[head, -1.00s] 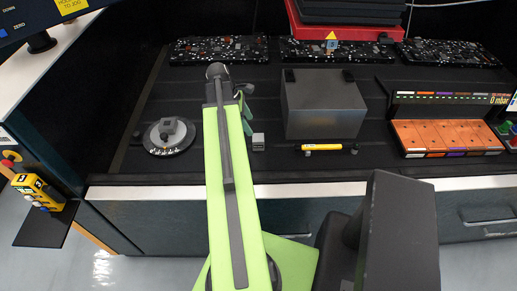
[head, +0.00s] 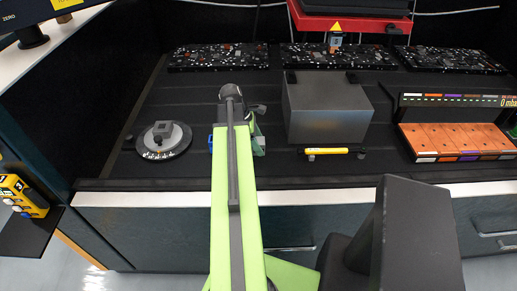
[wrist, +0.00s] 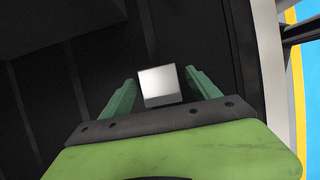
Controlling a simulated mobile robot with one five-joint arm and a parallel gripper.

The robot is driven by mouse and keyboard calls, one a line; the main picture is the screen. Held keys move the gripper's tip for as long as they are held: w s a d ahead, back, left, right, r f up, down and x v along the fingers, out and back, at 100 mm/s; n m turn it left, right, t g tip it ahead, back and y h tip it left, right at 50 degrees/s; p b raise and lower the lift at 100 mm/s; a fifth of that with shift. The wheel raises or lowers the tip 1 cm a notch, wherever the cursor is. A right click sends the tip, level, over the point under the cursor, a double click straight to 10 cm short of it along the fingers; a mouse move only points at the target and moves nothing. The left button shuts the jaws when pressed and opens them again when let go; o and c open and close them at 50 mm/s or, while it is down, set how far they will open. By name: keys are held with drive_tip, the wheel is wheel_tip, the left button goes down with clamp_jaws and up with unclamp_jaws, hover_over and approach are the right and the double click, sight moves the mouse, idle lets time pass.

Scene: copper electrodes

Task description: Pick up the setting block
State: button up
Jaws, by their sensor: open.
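The setting block, a small silver-grey block (wrist: 160,86), shows in the wrist view between the two green fingers of my gripper (wrist: 161,76). The fingers are open, one on each side of it. A narrow gap shows on its right; on its left I cannot tell whether the finger touches it. In the head view my gripper (head: 257,138) is low over the dark bench near its front edge, and my arm and fingers mostly hide the block.
A round stand with a grey block on it (head: 164,140) is to the left. A large dark grey box (head: 326,110) and a yellow bar (head: 326,151) are close on the right. An orange-panelled unit (head: 457,140) is farther right. Circuit boards (head: 220,57) line the back.

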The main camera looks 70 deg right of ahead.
clamp_jaws()
idle(0.3)
drive_tip(key=shift+r, duration=0.2)
